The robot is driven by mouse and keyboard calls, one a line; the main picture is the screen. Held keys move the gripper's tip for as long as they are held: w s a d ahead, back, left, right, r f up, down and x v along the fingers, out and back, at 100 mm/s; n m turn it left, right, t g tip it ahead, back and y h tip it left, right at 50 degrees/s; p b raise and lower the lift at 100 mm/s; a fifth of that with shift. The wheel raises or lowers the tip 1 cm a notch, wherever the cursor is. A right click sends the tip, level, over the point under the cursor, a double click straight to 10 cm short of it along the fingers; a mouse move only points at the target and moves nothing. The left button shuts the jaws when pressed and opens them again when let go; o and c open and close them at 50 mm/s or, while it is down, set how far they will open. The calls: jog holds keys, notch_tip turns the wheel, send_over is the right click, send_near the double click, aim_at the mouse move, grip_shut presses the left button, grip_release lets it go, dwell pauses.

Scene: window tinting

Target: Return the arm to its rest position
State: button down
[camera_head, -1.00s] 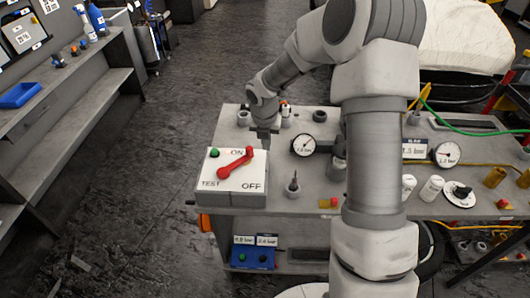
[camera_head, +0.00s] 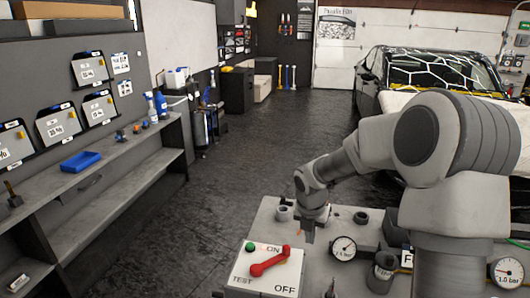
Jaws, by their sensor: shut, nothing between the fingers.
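My gripper (camera_head: 308,233) is at the end of my bent arm, pointing down above the grey bench (camera_head: 268,214). It is shut and holds nothing. It hangs behind and to the right of a white switch panel (camera_head: 245,272) marked ON, OFF and TEST. The panel's red lever (camera_head: 270,261) lies slanted, its upper end towards the upper right. The green button (camera_head: 250,247) sits at the panel's upper left. Part of the bench is hidden behind my arm.
A round gauge (camera_head: 343,248) stands right of my gripper, and another gauge (camera_head: 507,272) is at the lower right. Grey shelves (camera_head: 125,170) with a blue tray (camera_head: 81,161) line the left. A dark car (camera_head: 425,70) stands behind my arm. The floor between is clear.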

jog(key=s+r+m, duration=0.7)
jog(key=r+m, duration=0.1)
jog(key=r, duration=0.1)
jog(key=s+a+r+m+t+b, duration=0.1)
jog(key=s+r+m, duration=0.2)
jog(key=s+m, duration=0.8)
jog(key=s+r+m+t+y+b, duration=0.1)
jog(key=s+r+m+t, duration=0.1)
jog(key=s+m, duration=0.9)
jog(key=shift+a+r, duration=0.4)
jog(key=shift+r, duration=0.35)
